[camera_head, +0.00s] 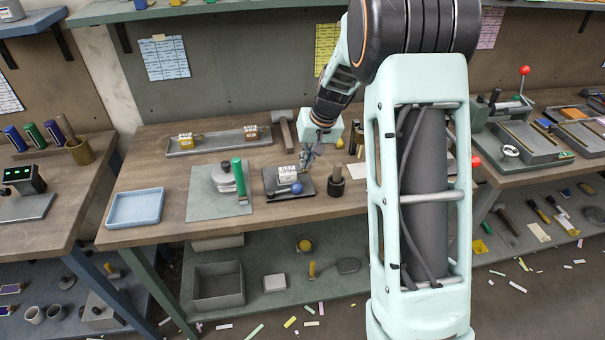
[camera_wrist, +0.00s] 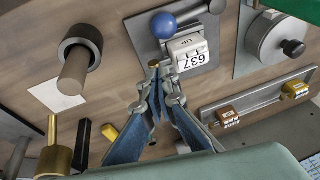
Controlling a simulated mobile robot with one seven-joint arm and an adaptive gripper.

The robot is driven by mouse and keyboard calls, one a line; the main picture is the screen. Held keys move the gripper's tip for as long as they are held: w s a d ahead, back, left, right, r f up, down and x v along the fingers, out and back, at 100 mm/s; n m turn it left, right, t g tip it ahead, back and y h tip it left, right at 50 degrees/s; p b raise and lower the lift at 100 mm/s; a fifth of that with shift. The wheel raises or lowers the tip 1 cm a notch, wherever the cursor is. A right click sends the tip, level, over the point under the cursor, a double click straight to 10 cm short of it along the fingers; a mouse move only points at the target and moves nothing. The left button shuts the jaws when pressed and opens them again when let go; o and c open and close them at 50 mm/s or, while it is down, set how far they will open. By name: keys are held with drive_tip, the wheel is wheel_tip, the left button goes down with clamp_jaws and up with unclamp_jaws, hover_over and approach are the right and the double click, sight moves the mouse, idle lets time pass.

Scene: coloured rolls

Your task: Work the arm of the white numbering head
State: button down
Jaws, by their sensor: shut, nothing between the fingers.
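The white numbering head (camera_head: 287,172) sits on a dark plate (camera_head: 272,185) on the middle bench. Its arm ends in a blue ball (camera_head: 297,188) on the front right side. In the wrist view, the head (camera_wrist: 190,50) shows a white face with digits, upside down in the picture, and the blue ball (camera_wrist: 164,25) lies beside it. My gripper (camera_head: 308,160) is just behind and to the right of the head. In the wrist view, my gripper's fingertips (camera_wrist: 155,66) are together and empty, close to the head. I cannot tell whether they touch it. The lever's rod is mostly hidden.
A dark post (camera_head: 336,182) stands right of the plate. A tray (camera_head: 220,143) behind holds a yellow head (camera_head: 185,140) and a brown head (camera_head: 251,131). A blue tray (camera_head: 135,207) lies far left.

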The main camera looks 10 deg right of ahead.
drive_tip(key=shift+f, duration=0.3)
drive_tip(key=shift+a+f+b, duration=0.15)
drive_tip(key=shift+f+b, duration=0.75)
drive_tip(key=shift+a+r, duration=0.1)
drive_tip(key=shift+r+p, duration=0.6)
drive_tip(key=shift+r, duration=0.25)
wheel_tip(320, 180, up, 7)
drive_tip(key=d+p, duration=0.1)
drive_tip(key=p, duration=0.3)
